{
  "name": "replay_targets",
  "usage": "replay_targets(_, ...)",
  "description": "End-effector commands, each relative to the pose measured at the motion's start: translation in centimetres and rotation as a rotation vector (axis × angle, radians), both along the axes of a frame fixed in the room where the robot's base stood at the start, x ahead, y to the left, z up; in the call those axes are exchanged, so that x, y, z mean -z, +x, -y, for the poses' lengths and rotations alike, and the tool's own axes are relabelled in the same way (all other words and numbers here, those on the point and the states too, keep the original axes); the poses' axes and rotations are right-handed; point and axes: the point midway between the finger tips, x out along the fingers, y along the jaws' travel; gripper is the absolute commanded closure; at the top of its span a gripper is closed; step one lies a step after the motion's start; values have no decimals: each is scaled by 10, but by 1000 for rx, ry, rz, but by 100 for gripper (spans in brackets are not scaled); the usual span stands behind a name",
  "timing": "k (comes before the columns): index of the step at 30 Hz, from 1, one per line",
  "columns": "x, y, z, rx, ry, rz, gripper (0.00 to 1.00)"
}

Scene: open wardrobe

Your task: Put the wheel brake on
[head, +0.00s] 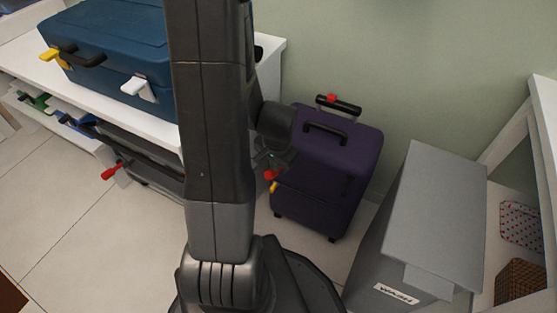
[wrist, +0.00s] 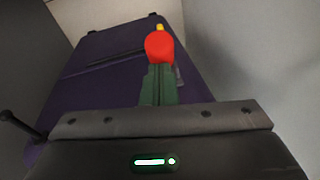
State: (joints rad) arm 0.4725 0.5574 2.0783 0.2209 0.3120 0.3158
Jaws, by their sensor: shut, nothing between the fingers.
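A purple suitcase (head: 335,170) stands upright on the floor by the wall, and its dark body fills the back of the wrist view (wrist: 110,60). A red knob (head: 270,175) and a small yellow piece (head: 273,187) show at its left side. In the wrist view the red knob (wrist: 159,46) is right at the tips of my gripper (wrist: 158,70), with the yellow tip (wrist: 159,27) just beyond it. My green fingers are shut and empty. I cannot tell whether they touch the knob. Which part is the wheel brake is not clear; the suitcase's wheels are mostly hidden.
A raised handle with a red button (head: 332,98) tops the suitcase. A grey bin marked WASH (head: 425,210) stands close on the right. A white shelf unit (head: 150,122) on the left bears a blue case (head: 120,45). Floor is free at the lower left.

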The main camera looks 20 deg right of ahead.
Motion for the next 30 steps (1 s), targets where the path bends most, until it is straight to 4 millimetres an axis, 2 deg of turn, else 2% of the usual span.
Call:
replay_targets(15, 23, -16, -19, 0, 3, -3, 100)
replay_targets(30, 28, -20, -23, 0, 5, -5, 100)
